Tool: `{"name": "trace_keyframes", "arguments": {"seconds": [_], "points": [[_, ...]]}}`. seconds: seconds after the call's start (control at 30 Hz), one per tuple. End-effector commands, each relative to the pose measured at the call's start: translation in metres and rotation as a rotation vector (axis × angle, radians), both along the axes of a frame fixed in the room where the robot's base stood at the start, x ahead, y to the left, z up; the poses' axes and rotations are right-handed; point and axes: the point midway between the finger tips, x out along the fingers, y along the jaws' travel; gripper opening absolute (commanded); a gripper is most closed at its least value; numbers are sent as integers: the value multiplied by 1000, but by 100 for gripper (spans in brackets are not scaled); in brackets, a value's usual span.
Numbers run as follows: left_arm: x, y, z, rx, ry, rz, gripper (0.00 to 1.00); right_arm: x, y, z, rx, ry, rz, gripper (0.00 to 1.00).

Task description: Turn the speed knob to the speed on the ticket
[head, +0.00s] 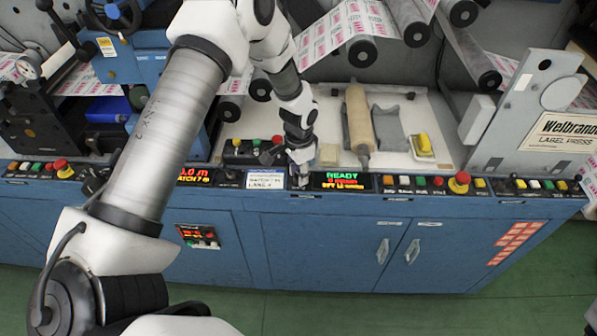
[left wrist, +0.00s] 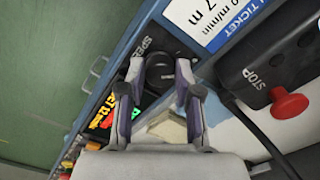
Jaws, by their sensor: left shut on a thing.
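The black speed knob (left wrist: 161,72) sits on a dark panel beside the partly hidden lettering "SPEE" in the left wrist view. My left gripper (left wrist: 160,85) is shut on it, one finger on each side. In the head view my left gripper (head: 299,181) points down at the front control strip and hides the knob. The white ticket (head: 265,180) with a blue header is just left of it. In the left wrist view the ticket (left wrist: 212,17) is cut off by the edge, showing parts of "m/min" and "7 m". My right gripper is in neither view.
A display (head: 342,181) reading READY is right of the gripper. A black box (left wrist: 270,65) with a red STOP button (left wrist: 289,106) stands close by. A red emergency button (head: 459,183) is farther right. A beige roller (head: 358,125) lies on the white shelf behind.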

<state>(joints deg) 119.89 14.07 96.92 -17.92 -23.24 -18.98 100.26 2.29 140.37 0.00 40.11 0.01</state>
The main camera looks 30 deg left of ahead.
Motion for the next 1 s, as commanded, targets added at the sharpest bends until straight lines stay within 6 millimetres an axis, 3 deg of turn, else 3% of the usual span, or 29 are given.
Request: {"name": "trace_keyframes", "arguments": {"seconds": [0.6, 1.0], "points": [[0, 0, -2, 1, 0, -374, 0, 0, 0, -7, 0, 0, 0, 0], [-1, -1, -2, 0, 0, -483, 0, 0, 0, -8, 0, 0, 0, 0]]}}
